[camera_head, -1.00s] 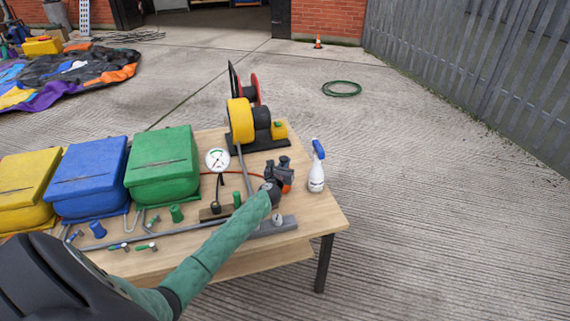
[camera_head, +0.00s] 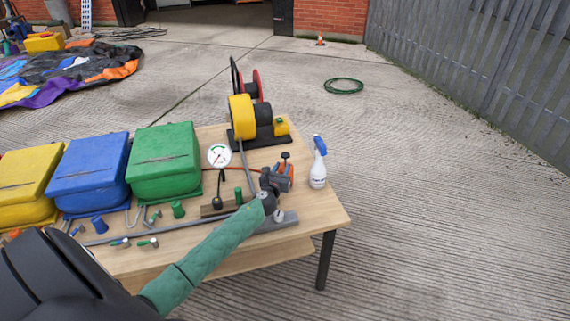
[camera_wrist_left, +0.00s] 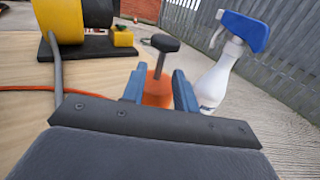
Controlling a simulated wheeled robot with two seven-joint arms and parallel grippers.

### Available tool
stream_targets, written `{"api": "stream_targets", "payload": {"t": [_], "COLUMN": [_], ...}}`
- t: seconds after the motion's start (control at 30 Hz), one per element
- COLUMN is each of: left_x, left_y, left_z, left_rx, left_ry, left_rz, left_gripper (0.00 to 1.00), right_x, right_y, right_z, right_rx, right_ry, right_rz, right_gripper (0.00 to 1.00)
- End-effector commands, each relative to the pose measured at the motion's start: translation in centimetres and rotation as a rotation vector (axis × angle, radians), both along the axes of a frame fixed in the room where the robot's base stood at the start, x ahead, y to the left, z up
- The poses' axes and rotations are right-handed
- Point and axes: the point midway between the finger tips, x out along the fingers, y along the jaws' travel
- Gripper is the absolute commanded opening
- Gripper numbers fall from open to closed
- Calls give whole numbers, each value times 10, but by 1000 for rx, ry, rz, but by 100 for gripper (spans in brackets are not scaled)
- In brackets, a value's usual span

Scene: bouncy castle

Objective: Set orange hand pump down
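The orange hand pump (camera_head: 290,170) is at the right end of the wooden table, upright with a dark T-shaped handle on top. In the left wrist view its orange body (camera_wrist_left: 158,90) stands between the two blue fingers. My left gripper (camera_head: 277,181) reaches it from the front left, with a finger against each side of the body; it looks shut on the pump. The fingers and wrist hide the pump's base, so I cannot tell whether it touches the table (camera_head: 323,210). My right gripper is not in view.
A white spray bottle with blue head (camera_head: 318,163) stands close to the pump's right, near the table edge. A yellow-and-black blower (camera_head: 243,118) is behind. A pressure gauge (camera_head: 219,156), grey rail (camera_head: 170,231) and green bin (camera_head: 163,163) lie left.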

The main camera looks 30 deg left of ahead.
Motion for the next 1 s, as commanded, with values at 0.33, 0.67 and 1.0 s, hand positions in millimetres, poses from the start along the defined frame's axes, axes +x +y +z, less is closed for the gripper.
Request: {"api": "stream_targets", "payload": {"t": [0.33,0.67,1.0], "left_x": [-46,-55,-54], "left_y": [-13,-15,-15], "left_z": [-1,0,0], "left_rx": [1,0,0], "left_ry": [0,0,-1], "left_rz": [-1,0,0], "left_gripper": [30,30,30], "right_x": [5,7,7], "right_y": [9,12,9], "right_z": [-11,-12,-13], "right_rx": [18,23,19], "right_ry": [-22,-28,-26], "right_rz": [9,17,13], "right_gripper": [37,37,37]}}
